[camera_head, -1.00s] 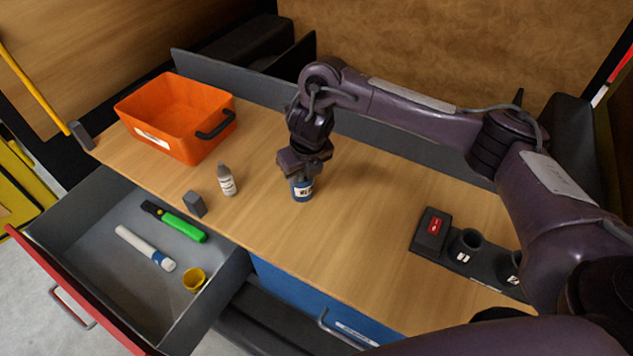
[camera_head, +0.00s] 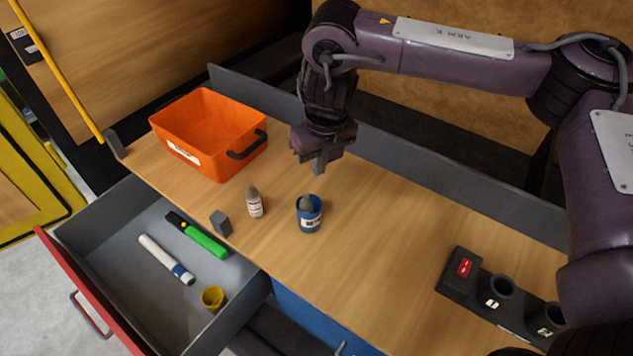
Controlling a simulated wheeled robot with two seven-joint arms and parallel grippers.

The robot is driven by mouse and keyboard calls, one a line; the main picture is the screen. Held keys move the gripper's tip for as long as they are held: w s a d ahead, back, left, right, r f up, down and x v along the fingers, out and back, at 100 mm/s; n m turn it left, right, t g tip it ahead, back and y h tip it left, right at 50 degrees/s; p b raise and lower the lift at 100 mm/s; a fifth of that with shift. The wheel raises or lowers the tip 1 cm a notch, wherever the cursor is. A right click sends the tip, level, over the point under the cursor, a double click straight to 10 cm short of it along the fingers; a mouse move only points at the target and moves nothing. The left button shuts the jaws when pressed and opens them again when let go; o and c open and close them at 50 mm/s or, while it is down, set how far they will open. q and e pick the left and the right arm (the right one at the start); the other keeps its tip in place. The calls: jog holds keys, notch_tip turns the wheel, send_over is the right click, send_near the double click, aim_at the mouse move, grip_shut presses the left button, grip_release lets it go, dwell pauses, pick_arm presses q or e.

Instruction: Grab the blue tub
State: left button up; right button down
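The blue tub (camera_head: 311,220) stands upright on the wooden worktop, with a pale label on its side and something grey showing inside its mouth. My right gripper (camera_head: 319,165) is above the tub and a little behind it, pointing down, with a visible gap between them. One grey finger shows below its dark body; the other finger is not clear, so I cannot tell how far apart they are. My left gripper is out of view.
An orange bin (camera_head: 213,134) stands at the back left. A small white bottle (camera_head: 255,203) and grey block (camera_head: 221,223) are left of the tub. The open drawer (camera_head: 110,229) holds a green tool, marker and yellow cup. A black holder (camera_head: 499,304) sits at right.

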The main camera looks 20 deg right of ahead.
notch_tip(320, 180, up, 2)
jog(key=shift+r, duration=0.15)
jog(key=shift+w, duration=0.1)
jog(key=shift+c, duration=2.2)
grip_release()
jog(key=shift+a, duration=0.1)
